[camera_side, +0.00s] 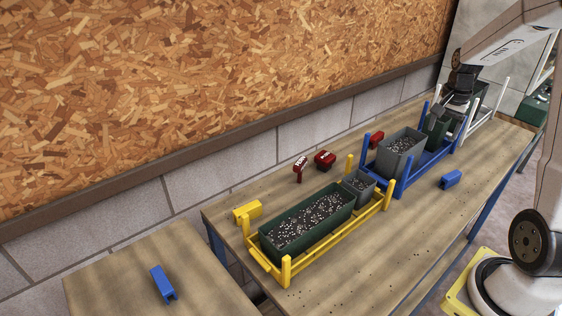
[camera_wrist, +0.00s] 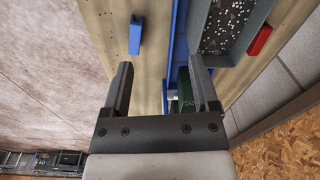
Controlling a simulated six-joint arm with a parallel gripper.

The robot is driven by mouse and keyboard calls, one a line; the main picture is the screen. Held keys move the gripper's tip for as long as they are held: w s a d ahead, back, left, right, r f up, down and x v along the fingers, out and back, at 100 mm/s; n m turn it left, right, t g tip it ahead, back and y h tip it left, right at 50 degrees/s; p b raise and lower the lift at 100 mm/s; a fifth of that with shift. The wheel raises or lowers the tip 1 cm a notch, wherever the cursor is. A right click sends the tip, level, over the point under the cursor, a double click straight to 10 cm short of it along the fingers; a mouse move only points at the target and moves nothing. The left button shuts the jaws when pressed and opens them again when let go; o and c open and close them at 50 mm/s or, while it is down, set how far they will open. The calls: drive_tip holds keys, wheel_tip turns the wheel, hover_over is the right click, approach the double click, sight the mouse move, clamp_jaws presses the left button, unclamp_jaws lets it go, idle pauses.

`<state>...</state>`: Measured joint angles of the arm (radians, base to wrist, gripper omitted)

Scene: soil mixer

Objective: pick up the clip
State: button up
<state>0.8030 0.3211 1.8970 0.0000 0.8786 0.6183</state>
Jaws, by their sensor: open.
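The task does not say which clip is meant; several small clips are in view. A blue clip (camera_side: 451,179) lies on the long bench beside the blue rack and also shows in the wrist view (camera_wrist: 136,34). Another blue clip (camera_side: 162,284) lies on the left table. A yellow clip (camera_side: 247,211) is by the yellow rack. Red pieces (camera_side: 300,169) (camera_side: 325,159) lie behind, and one red piece (camera_side: 377,139) is by the blue rack. My gripper (camera_wrist: 160,65) is open and empty at the blue rack's far end, over a dark green box (camera_wrist: 186,88).
The blue rack (camera_side: 399,190) holds a grey bin (camera_side: 385,158) of speckled soil. The yellow rack (camera_side: 335,246) holds a long green bin (camera_side: 270,250) and a small grey one. A white rack (camera_side: 478,127) stands at the far end. The bench front is mostly clear.

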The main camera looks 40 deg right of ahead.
drive_tip(key=s+d+m, duration=0.4)
drive_tip(key=s+d, duration=0.1)
drive_tip(key=d, duration=0.3)
hover_over(452, 174)
wheel_tip(452, 174, down, 10)
drive_tip(key=shift+s+a+r, duration=0.1)
drive_tip(key=shift+s+a, duration=0.05)
drive_tip(key=shift+f, duration=1.55)
drive_tip(key=shift+f, duration=2.6)
clamp_jaws()
